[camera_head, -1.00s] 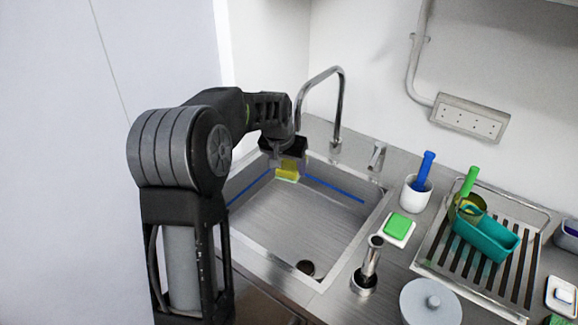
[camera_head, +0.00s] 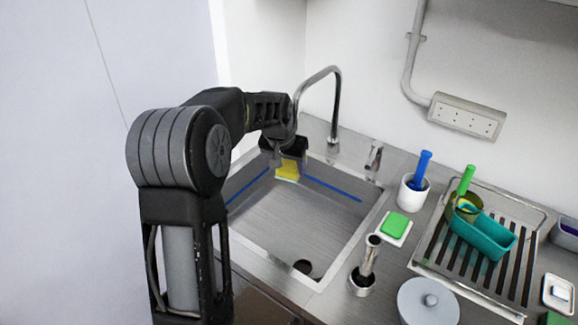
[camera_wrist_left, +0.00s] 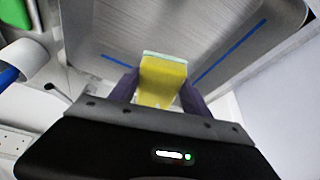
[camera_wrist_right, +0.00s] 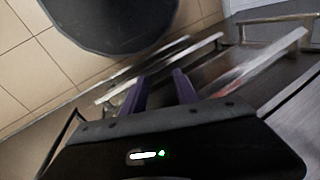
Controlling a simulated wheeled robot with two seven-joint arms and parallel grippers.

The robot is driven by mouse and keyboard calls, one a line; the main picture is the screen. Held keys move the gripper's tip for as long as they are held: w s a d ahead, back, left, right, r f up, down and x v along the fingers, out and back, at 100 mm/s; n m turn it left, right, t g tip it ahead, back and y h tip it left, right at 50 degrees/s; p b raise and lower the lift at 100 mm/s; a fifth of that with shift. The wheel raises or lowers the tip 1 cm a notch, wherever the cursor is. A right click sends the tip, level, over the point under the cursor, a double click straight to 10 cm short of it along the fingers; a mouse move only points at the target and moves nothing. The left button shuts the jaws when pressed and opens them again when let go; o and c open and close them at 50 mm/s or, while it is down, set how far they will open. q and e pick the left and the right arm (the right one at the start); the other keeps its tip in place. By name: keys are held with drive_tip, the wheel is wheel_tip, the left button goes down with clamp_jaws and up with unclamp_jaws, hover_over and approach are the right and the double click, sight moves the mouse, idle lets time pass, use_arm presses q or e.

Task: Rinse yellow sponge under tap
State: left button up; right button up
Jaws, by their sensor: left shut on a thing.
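My left gripper (camera_head: 287,163) is shut on the yellow sponge (camera_head: 289,170), held over the back part of the steel sink (camera_head: 290,215). In the left wrist view, the sponge (camera_wrist_left: 163,80), with a pale green far edge, sits between the two purple fingers. No water stream is visible. The tap's lever (camera_head: 374,155) stands to the right. My right gripper (camera_wrist_right: 160,85) shows only in its own wrist view, fingers apart and empty.
Right of the sink are a white cup with a blue-handled tool (camera_head: 413,190), a green sponge on a white dish (camera_head: 395,227), a metal cylinder (camera_head: 368,262) and a grey lid (camera_head: 430,303).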

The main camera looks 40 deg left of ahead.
sight(290, 174)
use_arm(q)
drive_tip(key=shift+s+a, duration=0.1)
drive_tip(key=shift+a, duration=0.05)
drive_tip(key=shift+s+a, duration=0.15)
idle(0.6)
drive_tip(key=shift+w+d, duration=0.25)
drive_tip(key=shift+d, duration=0.05)
idle(0.5)
drive_tip(key=shift+s+d, duration=1)
drive_tip(key=shift+s, duration=0.25)
drive_tip(key=shift+s+d+p, duration=0.25)
drive_tip(key=shift+s+d, duration=0.65)
drive_tip(key=shift+s, duration=0.3)
drive_tip(key=shift+s+d+p, duration=0.25)
drive_tip(key=shift+s+d, duration=0.6)
drive_tip(key=shift+s, duration=0.3)
